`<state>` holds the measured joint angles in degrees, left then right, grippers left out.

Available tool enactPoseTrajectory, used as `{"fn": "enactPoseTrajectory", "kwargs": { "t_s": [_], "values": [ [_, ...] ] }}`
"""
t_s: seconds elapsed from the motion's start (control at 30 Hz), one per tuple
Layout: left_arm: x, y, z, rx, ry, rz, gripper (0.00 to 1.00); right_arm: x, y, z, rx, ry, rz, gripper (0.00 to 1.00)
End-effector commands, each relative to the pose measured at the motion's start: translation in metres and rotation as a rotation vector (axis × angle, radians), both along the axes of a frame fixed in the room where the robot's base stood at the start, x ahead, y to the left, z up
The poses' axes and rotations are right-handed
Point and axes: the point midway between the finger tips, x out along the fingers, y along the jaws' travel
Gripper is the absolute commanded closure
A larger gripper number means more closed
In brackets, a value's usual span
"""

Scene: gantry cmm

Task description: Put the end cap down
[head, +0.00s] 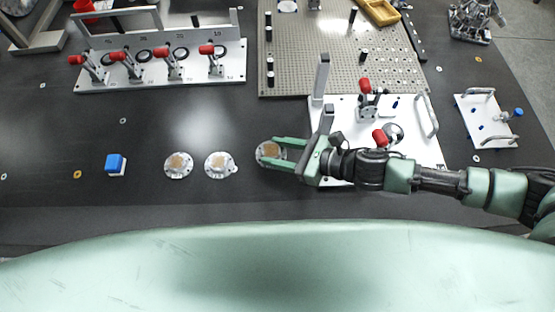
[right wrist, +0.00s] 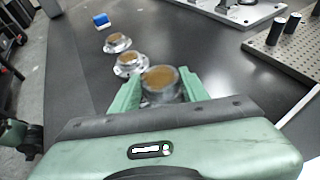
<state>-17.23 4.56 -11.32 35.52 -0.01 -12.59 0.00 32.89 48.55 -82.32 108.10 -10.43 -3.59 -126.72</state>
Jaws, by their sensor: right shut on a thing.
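The end cap (head: 268,150) is a round metal flange with a tan centre. My right gripper (head: 277,152) is shut on it, a finger on each side. In the right wrist view the held end cap (right wrist: 160,84) sits between the green fingertips; whether it touches the table is hard to tell. Two similar end caps, a middle one (head: 220,164) and a left one (head: 178,165), lie on the dark table (head: 140,215) to the left of the gripper. My left gripper is not in view.
A blue-and-white block (head: 116,164) stands further left. A plate with red-handled toggle clamps (head: 160,75) is at the back left. A pegboard plate (head: 340,50) is behind, and a white fixture plate (head: 430,152) lies under my right arm. The front table strip is clear.

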Motion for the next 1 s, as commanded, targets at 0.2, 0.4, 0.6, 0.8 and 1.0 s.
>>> {"fn": "enactPoseTrajectory", "kwargs": {
  "t_s": [0.2, 0.4, 0.6, 0.8, 1.0],
  "values": [
    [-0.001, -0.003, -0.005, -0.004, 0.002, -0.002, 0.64, -0.001, 0.001, -0.023, 0.003, 0.003, -0.002, 1.0],
    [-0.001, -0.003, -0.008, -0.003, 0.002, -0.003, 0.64, 0.0, 0.001, -0.043, 0.003, 0.0, 0.001, 1.0],
    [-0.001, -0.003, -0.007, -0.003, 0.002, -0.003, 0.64, 0.0, 0.0, -0.043, 0.003, -0.001, 0.0, 1.0],
    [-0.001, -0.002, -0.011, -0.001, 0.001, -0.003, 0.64, 0.0, 0.0, -0.048, 0.001, 0.0, -0.001, 0.53],
    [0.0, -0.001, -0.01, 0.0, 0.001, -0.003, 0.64, 0.0, 0.0, -0.047, 0.0, 0.0, -0.001, 0.34]
  ]
}}
